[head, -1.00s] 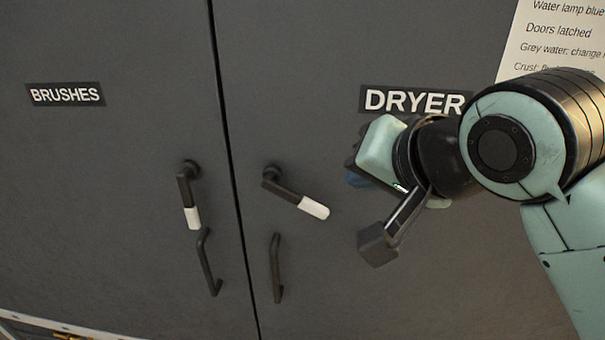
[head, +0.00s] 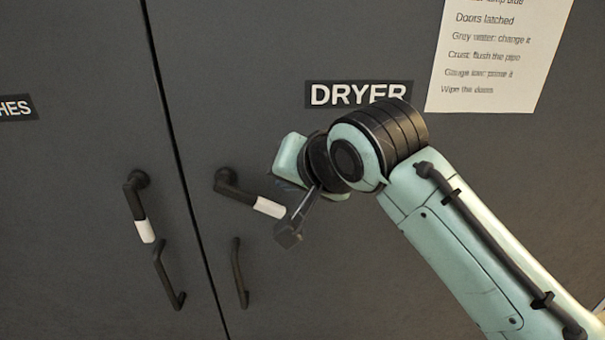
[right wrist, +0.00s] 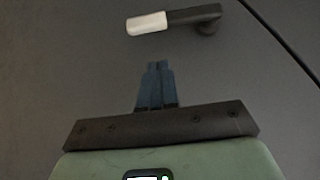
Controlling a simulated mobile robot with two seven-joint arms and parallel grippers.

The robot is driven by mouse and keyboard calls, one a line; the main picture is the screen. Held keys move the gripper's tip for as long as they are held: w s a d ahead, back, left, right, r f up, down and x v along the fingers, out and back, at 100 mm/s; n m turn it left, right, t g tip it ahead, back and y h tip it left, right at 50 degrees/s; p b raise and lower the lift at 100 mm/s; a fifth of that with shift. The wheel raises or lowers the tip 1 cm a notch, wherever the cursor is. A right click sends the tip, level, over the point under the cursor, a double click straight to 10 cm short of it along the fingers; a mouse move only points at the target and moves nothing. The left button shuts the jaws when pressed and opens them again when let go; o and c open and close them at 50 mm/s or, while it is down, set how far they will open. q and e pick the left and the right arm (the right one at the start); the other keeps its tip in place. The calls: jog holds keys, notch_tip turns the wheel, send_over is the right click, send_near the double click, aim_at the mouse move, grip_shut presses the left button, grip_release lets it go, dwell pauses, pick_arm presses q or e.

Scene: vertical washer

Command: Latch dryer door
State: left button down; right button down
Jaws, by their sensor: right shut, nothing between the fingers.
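The dryer door (head: 330,270) is dark grey with a DRYER label (head: 357,94). Its latch lever (head: 234,190) is black with a white tip (head: 269,207) and slants down to the right from its pivot. In the right wrist view the latch lever (right wrist: 190,15) lies nearly level above my fingers, white tip (right wrist: 147,23) at the left. My right gripper (right wrist: 154,68) is shut and empty, its blue fingers below the lever and apart from it in that picture. My left gripper is not in view.
A fixed black pull handle (head: 240,272) sits below the dryer latch. Left of the door gap (head: 185,185), the neighbouring door has its own latch lever (head: 140,208), hanging steeply down, and a pull handle (head: 168,277). A white paper list (head: 495,60) is at upper right.

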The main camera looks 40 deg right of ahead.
aim_at(266, 200)
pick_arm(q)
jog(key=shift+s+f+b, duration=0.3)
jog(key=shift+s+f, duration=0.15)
pick_arm(e)
jog(key=f, duration=0.1)
jog(key=w+a+f, duration=0.1)
jog(key=f, duration=0.1)
jog(key=w+f, duration=0.1)
jog(key=shift+w+a+f, duration=0.15)
jog(key=shift+a, duration=0.15)
